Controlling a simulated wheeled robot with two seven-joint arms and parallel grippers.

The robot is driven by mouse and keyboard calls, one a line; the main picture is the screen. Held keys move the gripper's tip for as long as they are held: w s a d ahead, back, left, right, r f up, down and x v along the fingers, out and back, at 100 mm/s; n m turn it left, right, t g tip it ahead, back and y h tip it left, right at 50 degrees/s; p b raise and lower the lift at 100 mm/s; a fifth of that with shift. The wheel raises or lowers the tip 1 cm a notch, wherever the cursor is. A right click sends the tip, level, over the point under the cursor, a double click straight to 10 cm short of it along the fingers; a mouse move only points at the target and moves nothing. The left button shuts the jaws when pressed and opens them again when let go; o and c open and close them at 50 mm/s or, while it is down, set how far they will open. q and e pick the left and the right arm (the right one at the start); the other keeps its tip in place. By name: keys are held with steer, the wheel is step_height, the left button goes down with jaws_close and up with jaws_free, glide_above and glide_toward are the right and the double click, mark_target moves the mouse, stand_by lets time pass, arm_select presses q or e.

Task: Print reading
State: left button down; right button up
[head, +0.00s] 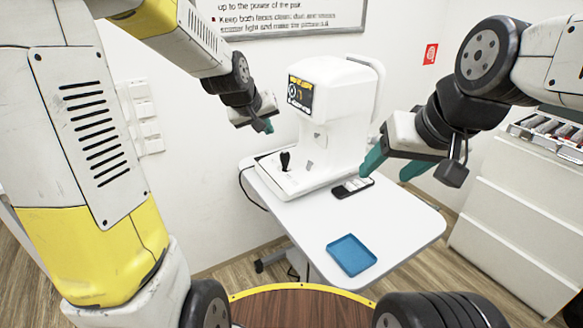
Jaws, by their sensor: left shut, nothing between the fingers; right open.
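A white eye-test machine (335,120) stands at the back of a white table (300,225). It has a small screen (300,94) with yellow and white marks, too small to read, and a black joystick (285,161) on its base. My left gripper (268,126) is shut and empty, left of the machine, above the joystick. My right gripper (390,168) is open and empty, right of the machine. A dark handheld device with light buttons (353,187) lies on the table below and left of the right gripper. No printed slip can be made out.
A blue tray (351,255) lies empty near the table's front right. A white drawer cabinet (515,215) with a case of items (550,130) on top stands at the right. A framed text board (285,18) hangs behind.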

arm_select(q)
steer(key=w+d+f+n, duration=0.2)
steer(key=w+f, duration=0.5)
steer(key=w, duration=0.1)
steer(key=n+t+h, duration=0.1)
steer(key=n+t, duration=0.1)
glide_above(289, 176)
steer(key=s+a, duration=0.2)
step_height(289, 176, down, 8)
steer(key=shift+d, duration=0.1)
steer(key=shift+w+d+f, duration=0.15)
steer(key=shift+f, duration=1.3)
steer(key=shift+w+d+f, duration=0.1)
steer(key=shift+d+f, duration=0.1)
steer(key=shift+f, duration=1.2)
steer(key=shift+w+d+f, duration=0.15)
steer(key=shift+f, duration=1.3)
steer(key=shift+f, duration=0.1)
steer(key=shift+f, duration=0.3)
